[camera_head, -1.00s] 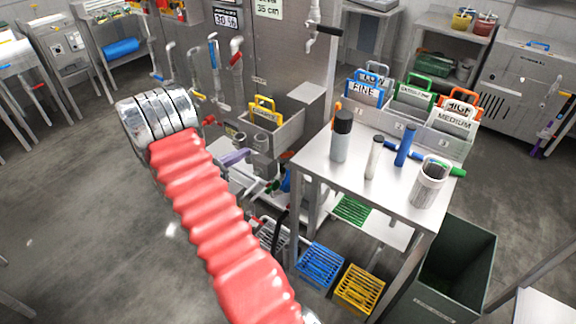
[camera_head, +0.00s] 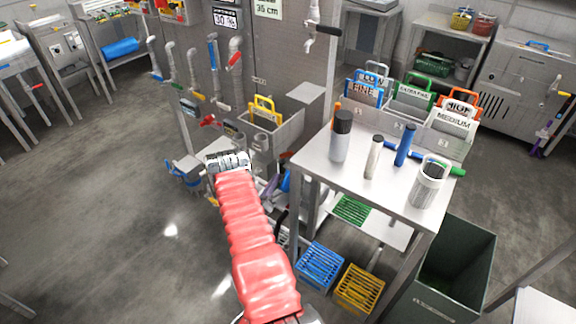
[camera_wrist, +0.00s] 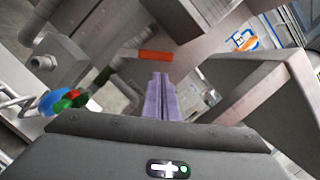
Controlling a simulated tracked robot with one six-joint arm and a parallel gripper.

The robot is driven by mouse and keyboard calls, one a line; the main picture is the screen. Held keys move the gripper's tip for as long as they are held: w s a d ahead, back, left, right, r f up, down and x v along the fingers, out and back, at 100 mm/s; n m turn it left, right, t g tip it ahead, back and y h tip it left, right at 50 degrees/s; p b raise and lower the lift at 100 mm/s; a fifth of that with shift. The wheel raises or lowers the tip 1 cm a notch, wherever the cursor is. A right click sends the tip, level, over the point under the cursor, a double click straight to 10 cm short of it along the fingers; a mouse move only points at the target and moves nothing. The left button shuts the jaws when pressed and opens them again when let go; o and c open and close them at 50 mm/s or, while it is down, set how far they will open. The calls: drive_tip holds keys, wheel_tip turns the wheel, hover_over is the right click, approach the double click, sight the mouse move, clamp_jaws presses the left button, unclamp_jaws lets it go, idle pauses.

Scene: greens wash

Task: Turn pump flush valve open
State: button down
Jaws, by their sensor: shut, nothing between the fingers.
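In the wrist view, an orange-red lever handle (camera_wrist: 155,56) lies across the picture just beyond my fingertips. It may be the pump flush valve's handle; no label on it can be read. My gripper (camera_wrist: 162,78) has purple fingers, pressed together and empty, pointing towards the handle. A small gap seems to lie between them; contact cannot be told for sure.
A steel table (camera_head: 315,166) with bottles stands right of my arm. A grey bin with a yellow-handled sign (camera_head: 262,108) is behind it. Blue (camera_head: 318,266) and yellow (camera_head: 358,288) baskets sit low. Blue, green and red knobs (camera_wrist: 62,101) show left of my fingers. Floor at left is clear.

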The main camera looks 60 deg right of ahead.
sight(283, 156)
drive_tip(key=shift+s+d+f+n, duration=0.1)
drive_tip(key=shift+s+f+n, duration=0.25)
drive_tip(key=shift+f, duration=0.25)
drive_tip(key=d+r, duration=0.1)
drive_tip(key=d, duration=0.8)
drive_tip(key=shift+d+r, duration=0.4)
drive_tip(key=shift+d, duration=0.1)
drive_tip(key=shift+s+r, duration=0.1)
drive_tip(key=shift+r, duration=0.05)
